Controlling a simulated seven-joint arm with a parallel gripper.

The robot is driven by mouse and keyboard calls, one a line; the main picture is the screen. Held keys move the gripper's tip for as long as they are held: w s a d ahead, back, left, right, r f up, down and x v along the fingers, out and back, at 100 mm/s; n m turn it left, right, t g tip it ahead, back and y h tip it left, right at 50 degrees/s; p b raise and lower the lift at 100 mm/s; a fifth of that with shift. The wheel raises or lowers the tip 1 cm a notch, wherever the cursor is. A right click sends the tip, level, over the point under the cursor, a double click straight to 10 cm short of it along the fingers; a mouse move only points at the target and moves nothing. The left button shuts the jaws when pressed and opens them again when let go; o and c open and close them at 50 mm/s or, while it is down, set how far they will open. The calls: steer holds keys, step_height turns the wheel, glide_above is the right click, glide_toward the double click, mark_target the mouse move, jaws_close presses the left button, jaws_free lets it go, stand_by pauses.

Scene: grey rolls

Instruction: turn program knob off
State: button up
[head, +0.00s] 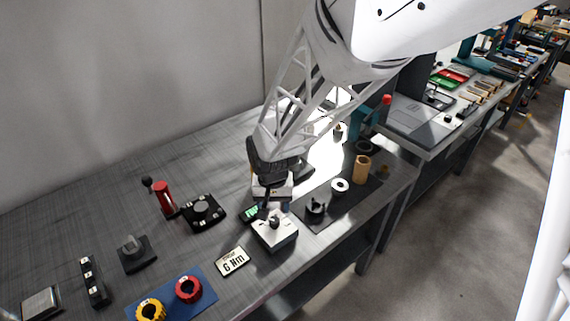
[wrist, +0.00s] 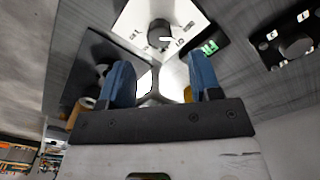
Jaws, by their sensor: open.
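A white box (head: 275,236) with a dark round knob on top stands near the table's front edge in the head view. In the wrist view its labelled white face (wrist: 135,22) shows at the top, and the dark knob (wrist: 158,30) carries a white pointer mark. Small labels sit around the knob; they are too small to read. My gripper (head: 266,203) is over the box in the head view, partly hiding the knob. In the wrist view my gripper (wrist: 160,80) has its two blue fingers wide apart with nothing held; the knob appears beyond them.
A small green display (wrist: 208,47) lies beside the box. A black panel with a knob (head: 203,209) is to the left, and a 6 Nm sign (head: 233,261) is in front. A dark mat (head: 335,210) with a black holder, white ring and tan cylinder lies right.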

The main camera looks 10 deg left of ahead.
mark_target(274, 220)
steer(key=shift+f, duration=3.4)
steer(key=c, duration=0.9)
